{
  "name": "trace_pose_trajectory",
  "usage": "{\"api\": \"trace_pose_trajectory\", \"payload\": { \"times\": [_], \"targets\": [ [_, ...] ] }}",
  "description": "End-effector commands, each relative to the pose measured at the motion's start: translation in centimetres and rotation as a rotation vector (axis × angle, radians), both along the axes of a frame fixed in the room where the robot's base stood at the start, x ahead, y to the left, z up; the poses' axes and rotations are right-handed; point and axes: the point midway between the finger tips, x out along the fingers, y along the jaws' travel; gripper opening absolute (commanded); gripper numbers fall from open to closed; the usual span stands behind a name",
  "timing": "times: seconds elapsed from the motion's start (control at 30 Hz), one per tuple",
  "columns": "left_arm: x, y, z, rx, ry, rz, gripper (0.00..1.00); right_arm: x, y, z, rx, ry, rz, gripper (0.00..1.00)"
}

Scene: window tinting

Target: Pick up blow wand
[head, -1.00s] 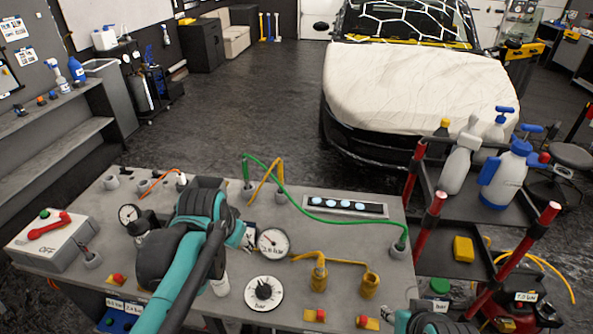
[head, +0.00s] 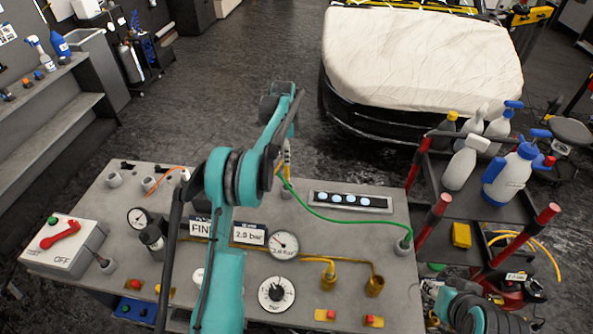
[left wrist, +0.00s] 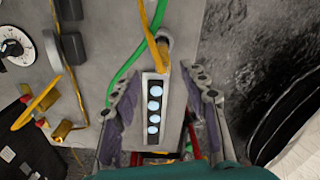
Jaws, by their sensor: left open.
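I cannot single out the blow wand with certainty. In the left wrist view, a yellow hose (left wrist: 144,20) runs to a tan upright piece (left wrist: 164,42) in a round holder just beyond my fingers. A green hose (left wrist: 127,68) passes beside it; in the head view the green hose (head: 338,219) runs across the bench to a holder at its right edge. My left gripper (left wrist: 165,78) is open and empty, its fingers either side of the light strip (left wrist: 154,105) in the picture. In the head view my arm hides most of it. My right gripper does not show clearly.
The grey bench (head: 385,285) carries gauges (head: 284,245), a black-and-white dial (head: 277,293), brass fittings (head: 374,285) and a red-handled switch box (head: 62,245). A cart (head: 470,213) with spray bottles stands right. A covered car (head: 420,60) is behind; the floor between is clear.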

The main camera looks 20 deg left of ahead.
Motion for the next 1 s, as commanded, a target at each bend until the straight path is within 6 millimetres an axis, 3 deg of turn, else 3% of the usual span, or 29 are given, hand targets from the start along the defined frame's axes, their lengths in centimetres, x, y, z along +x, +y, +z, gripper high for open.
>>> {"api": "trace_pose_trajectory", "payload": {
  "times": [0.37, 0.63, 0.87, 0.9, 1.0],
  "targets": [
    [0.3, 0.2, -3.7, -0.001, 0.004, -0.008, 0.44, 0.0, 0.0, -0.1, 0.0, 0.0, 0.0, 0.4],
    [0.6, 0.2, -7.5, -0.001, 0.004, -0.007, 0.44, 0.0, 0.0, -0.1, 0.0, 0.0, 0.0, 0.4],
    [0.6, 0.2, -8.1, -0.001, 0.004, -0.007, 0.44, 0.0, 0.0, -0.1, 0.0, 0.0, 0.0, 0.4],
    [0.6, 0.2, -8.0, -0.001, 0.004, -0.007, 0.41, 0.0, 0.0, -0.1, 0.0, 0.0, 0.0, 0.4],
    [0.6, 0.2, -8.0, -0.001, 0.004, -0.007, 0.15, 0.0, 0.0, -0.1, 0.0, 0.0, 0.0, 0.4]
  ]
}}
